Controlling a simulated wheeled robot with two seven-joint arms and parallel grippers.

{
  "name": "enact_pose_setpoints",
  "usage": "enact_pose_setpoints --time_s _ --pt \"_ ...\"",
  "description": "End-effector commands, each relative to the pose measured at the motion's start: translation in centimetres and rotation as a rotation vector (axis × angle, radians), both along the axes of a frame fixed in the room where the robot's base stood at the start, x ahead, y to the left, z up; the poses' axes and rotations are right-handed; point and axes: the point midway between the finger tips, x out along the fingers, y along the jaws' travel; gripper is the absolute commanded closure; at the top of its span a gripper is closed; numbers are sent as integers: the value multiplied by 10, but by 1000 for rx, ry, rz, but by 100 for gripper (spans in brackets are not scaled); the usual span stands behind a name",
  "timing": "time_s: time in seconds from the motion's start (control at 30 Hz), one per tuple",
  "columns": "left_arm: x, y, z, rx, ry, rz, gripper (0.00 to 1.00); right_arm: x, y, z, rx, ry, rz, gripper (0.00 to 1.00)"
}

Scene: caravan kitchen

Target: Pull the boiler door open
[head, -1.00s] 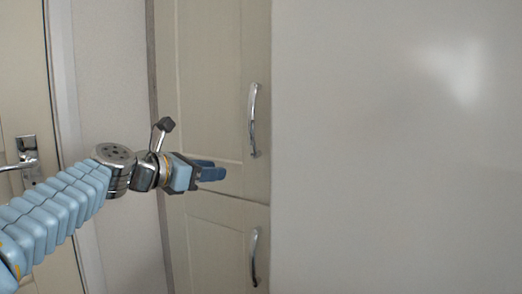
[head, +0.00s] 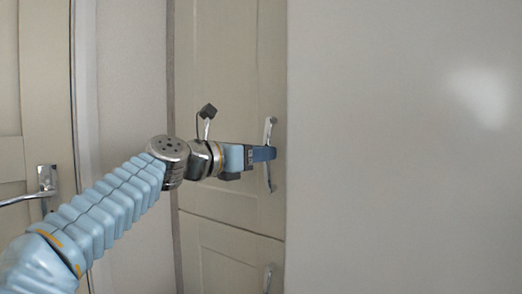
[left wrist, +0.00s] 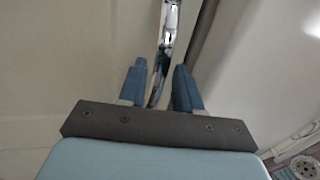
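The tall cream upper door (head: 226,75), which I take to be the boiler door, stands shut in the head view. It carries a vertical chrome handle (head: 268,130) near its right edge. My left gripper (head: 264,154) is at the middle of this handle and hides part of it. In the left wrist view the blue fingers of my left gripper (left wrist: 160,68) are apart, and the chrome handle (left wrist: 168,35) runs between them. I cannot tell whether either finger touches it. My right gripper is in neither view.
A lower cream door (head: 225,255) with its own chrome handle (head: 268,278) is below. A plain pale wall (head: 400,150) stands right of the doors. Another door with a lever handle (head: 45,182) is at the far left.

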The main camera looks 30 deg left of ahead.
Motion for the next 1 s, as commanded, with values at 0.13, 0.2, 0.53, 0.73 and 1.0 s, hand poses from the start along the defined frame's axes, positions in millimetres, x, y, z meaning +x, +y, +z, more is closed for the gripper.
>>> enact_pose_setpoints --time_s 0.13,0.2,0.53,0.73,1.0 --pt "7 -2 0 0 -1 0 66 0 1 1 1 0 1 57" --pt "7 -2 0 0 -1 1 66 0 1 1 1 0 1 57" --pt "7 -2 0 0 -1 1 92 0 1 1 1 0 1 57" --pt "7 -2 0 0 -1 1 100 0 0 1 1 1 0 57" --pt "7 -2 0 0 -1 1 100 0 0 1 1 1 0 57"
